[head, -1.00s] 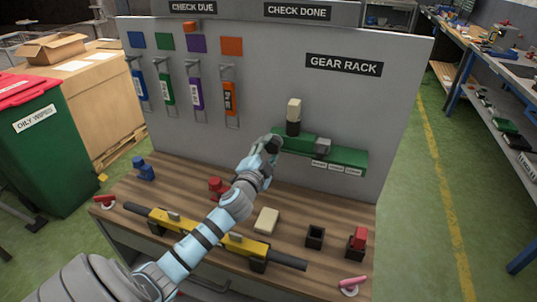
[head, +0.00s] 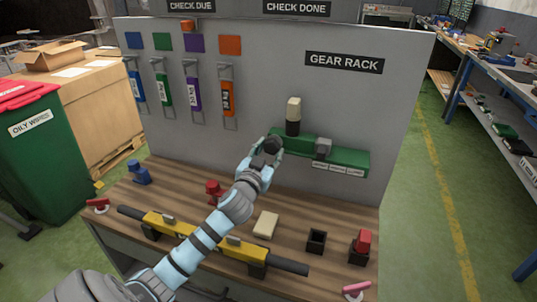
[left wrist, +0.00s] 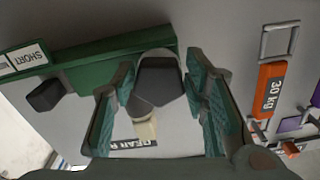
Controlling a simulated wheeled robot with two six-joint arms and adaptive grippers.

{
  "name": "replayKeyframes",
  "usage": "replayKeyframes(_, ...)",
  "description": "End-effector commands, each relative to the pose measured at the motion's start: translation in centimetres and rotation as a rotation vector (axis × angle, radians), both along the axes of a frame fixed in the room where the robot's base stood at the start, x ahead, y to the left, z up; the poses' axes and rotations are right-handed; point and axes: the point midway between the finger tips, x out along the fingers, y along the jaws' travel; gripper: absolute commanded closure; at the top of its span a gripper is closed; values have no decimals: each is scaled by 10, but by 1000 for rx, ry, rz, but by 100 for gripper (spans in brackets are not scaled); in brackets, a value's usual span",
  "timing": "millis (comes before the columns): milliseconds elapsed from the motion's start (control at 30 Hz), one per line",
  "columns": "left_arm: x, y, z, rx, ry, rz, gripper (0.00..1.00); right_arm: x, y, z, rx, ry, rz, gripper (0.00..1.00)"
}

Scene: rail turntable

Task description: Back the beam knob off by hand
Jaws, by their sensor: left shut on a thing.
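My left gripper (head: 270,149) is at the left end of the green bar (head: 340,158) on the grey panel, below the GEAR RACK sign. It is shut on a dark grey knob-like piece (head: 272,144). In the left wrist view this piece (left wrist: 160,82) sits between the two teal-lined fingers, in front of the green bar (left wrist: 100,62). I cannot tell whether the piece is fixed to the bar or free of it. A yellow beam with black ends (head: 165,224) lies on the wooden bench under my left forearm. My right gripper is not in view.
Blue (head: 141,173) and red (head: 214,190) pieces, a cream block (head: 266,225) and a black socket (head: 316,240) stand on the bench (head: 190,192). Tagged hooks hang at left.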

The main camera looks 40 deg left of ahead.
Motion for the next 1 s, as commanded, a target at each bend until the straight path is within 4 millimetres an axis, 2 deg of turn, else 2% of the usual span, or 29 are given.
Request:
replayKeyframes(600,0,0,-2,-44,-10,0,87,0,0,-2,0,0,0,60)
replayKeyframes(633,0,0,-2,-44,-10,0,54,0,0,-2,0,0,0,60)
replayKeyframes(700,0,0,-2,-44,-11,1,45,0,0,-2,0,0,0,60)
replayKeyframes(1000,-2,0,-1,-41,-13,1,45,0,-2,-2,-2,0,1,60)
